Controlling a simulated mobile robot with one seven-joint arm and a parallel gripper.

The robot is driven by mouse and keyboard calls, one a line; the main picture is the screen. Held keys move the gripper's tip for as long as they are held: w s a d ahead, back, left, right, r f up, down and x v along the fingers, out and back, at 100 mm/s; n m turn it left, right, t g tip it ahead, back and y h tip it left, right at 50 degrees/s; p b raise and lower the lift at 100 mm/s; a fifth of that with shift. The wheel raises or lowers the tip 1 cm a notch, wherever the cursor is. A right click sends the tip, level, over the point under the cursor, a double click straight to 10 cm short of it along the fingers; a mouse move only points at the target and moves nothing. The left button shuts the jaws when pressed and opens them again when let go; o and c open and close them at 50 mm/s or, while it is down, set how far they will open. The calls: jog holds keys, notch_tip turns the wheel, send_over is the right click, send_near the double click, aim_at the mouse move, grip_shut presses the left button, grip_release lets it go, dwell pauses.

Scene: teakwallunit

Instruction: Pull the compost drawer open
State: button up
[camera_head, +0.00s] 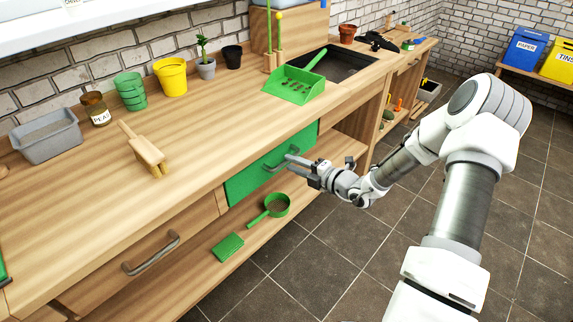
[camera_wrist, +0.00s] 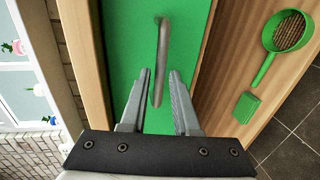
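The green drawer front (camera_head: 246,181), which I take to be the compost drawer, sits under the wooden worktop and looks shut. It also fills the middle of the wrist view (camera_wrist: 190,28). Its grey bar handle (camera_head: 270,168) runs lengthwise in the wrist view (camera_wrist: 161,45). My gripper (camera_head: 291,160) is at the right end of the handle in the head view. In the wrist view my gripper (camera_wrist: 160,72) is open, with one finger on each side of the handle and a gap to it. No label shows on the drawer.
A wooden drawer (camera_head: 150,258) with a grey handle is at the left. A green sieve (camera_head: 277,204) and a green block (camera_head: 227,246) lie on the shelf below. A green tray (camera_head: 294,86) and pots stand on the worktop (camera_head: 215,130). The tiled floor (camera_head: 330,250) in front is clear.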

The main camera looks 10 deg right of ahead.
jog(key=shift+x, duration=1.55)
jog(key=shift+c, duration=0.2)
grip_shut()
